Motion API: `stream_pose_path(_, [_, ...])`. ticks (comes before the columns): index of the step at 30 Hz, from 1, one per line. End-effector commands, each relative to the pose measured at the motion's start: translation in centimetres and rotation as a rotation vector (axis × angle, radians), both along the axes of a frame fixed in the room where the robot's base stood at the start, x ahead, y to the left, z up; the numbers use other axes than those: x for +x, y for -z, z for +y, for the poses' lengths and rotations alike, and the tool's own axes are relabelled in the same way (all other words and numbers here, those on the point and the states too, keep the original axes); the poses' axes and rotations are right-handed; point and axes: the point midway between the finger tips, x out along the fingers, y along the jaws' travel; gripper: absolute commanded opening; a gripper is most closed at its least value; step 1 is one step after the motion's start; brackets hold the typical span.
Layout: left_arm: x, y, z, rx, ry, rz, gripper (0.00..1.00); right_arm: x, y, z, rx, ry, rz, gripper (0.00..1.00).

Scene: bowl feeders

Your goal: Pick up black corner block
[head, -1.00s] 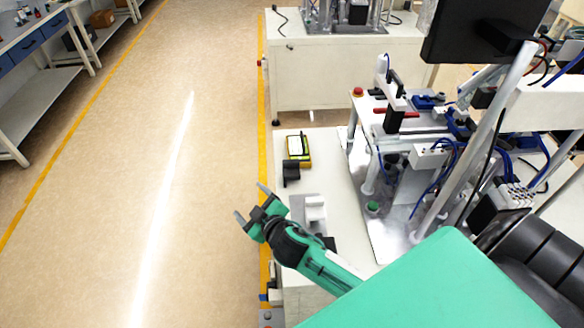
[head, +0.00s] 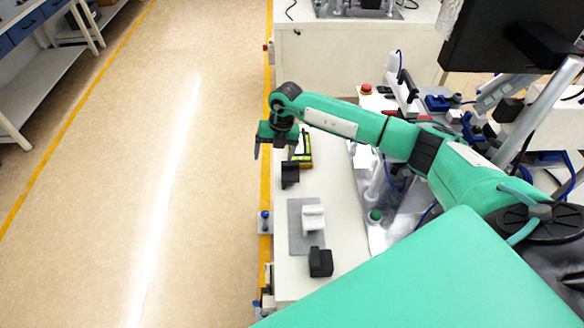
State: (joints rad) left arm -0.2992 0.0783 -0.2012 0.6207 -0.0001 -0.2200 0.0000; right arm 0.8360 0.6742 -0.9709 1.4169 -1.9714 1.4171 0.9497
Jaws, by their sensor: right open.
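Two small black blocks stand on the white table. One black corner block (head: 290,174) is near the table's left edge, and another black block (head: 320,262) is farther toward me, just past the grey plate. I cannot tell which one the task means. My right gripper (head: 274,153) is open and empty, with its fingers pointing down. In the picture it is just above and left of the farther black block, around the table's left edge. My left gripper is not in view.
A white block (head: 313,219) sits on a grey plate (head: 296,240) between the black blocks. A yellow-and-black device (head: 305,155) is partly behind my gripper. A machine with a red button (head: 366,89) and a monitor (head: 500,35) stand right. The floor at left is clear.

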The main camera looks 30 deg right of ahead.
Motion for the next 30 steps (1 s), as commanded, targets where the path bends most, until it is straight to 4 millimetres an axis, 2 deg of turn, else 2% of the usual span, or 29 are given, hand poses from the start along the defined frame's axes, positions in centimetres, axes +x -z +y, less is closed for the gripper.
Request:
stream_pose_path(1, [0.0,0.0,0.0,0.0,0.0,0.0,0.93,0.4,-0.6,-2.0,-0.07,0.019,0.011,0.82])
stream_pose_path(3, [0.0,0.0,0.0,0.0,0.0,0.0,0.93,0.6,-1.0,-4.1,-0.145,0.043,0.029,0.82])
stream_pose_path(7, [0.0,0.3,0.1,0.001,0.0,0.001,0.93,0.7,-1.1,-5.8,-0.208,0.064,0.045,0.82])
stream_pose_path(11, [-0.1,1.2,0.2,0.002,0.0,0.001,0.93,0.6,0.3,-5.9,-0.214,0.065,0.048,0.82])
stream_pose_path(21, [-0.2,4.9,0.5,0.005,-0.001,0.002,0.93,0.6,6.3,-5.8,-0.209,0.064,0.048,0.82])
stream_pose_path(30, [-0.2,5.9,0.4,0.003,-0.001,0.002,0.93,0.8,8.0,-5.8,-0.209,0.064,0.046,0.82])
